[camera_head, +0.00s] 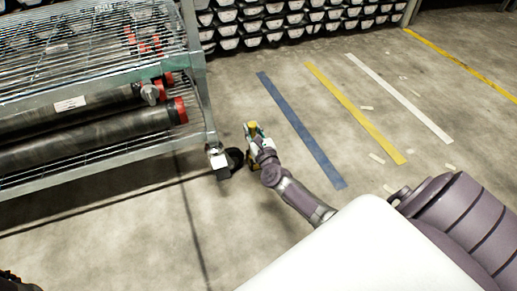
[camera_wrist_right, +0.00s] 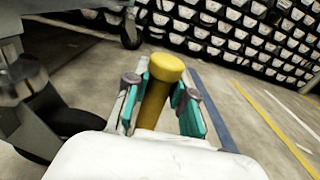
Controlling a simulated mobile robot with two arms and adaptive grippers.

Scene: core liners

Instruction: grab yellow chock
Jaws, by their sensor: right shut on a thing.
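The yellow chock (camera_wrist_right: 158,88) stands up between the two fingers of my right gripper (camera_wrist_right: 162,100) in the right wrist view, with a round knob on top. The teal finger pads are closed on its shaft from both sides. The chock's lower part is mostly hidden by the gripper. My left gripper is not in view.
A metal wire rack (camera_head: 100,100) with dark, red-ended tubes stands on the left. Its caster wheel (camera_head: 234,160) is close to my right gripper. Blue, yellow and white tape lines (camera_head: 300,130) mark open floor to the right. Stacked bins (camera_head: 290,22) line the back.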

